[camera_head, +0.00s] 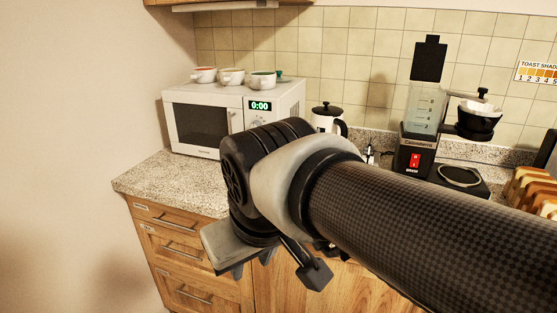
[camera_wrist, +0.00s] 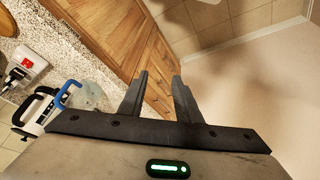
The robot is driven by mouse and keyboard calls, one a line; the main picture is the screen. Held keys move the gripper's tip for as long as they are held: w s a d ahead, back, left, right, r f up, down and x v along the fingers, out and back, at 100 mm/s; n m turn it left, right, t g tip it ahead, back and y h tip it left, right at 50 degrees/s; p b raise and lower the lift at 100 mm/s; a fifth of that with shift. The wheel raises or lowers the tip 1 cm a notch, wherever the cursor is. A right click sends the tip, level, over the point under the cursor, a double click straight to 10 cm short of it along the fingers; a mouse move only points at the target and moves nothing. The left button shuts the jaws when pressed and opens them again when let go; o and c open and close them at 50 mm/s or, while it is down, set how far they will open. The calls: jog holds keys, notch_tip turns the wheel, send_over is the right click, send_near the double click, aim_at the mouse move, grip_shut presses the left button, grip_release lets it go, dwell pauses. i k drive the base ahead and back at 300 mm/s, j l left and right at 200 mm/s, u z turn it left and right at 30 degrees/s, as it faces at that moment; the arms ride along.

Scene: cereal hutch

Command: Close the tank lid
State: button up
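The coffee maker (camera_head: 415,150) stands on the counter at the back right, with a red switch on its front. Its clear water tank (camera_head: 422,108) rises at the back. The black tank lid (camera_head: 429,60) stands upright above the tank, so the tank is open. My gripper (camera_head: 252,268) hangs low in front of the counter, left of and well apart from the coffee maker. In the wrist view its two fingers (camera_wrist: 160,77) are apart with nothing between them. The lid and tank are not recognisable in the wrist view.
A microwave (camera_head: 215,118) with several cups on top stands at the left. A white French press (camera_head: 327,119) stands between it and the coffee maker. A dripper cone (camera_head: 478,118) is right of the tank, and toast slices (camera_head: 535,190) are at the right edge. Wooden drawers (camera_head: 185,250) are below.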

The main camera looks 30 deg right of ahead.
aim_at(429, 57)
jog(key=z, duration=0.4)
jog(key=l+z, duration=0.1)
jog(key=z, duration=0.7)
jog(key=l+z, duration=0.1)
jog(key=z, duration=0.3)
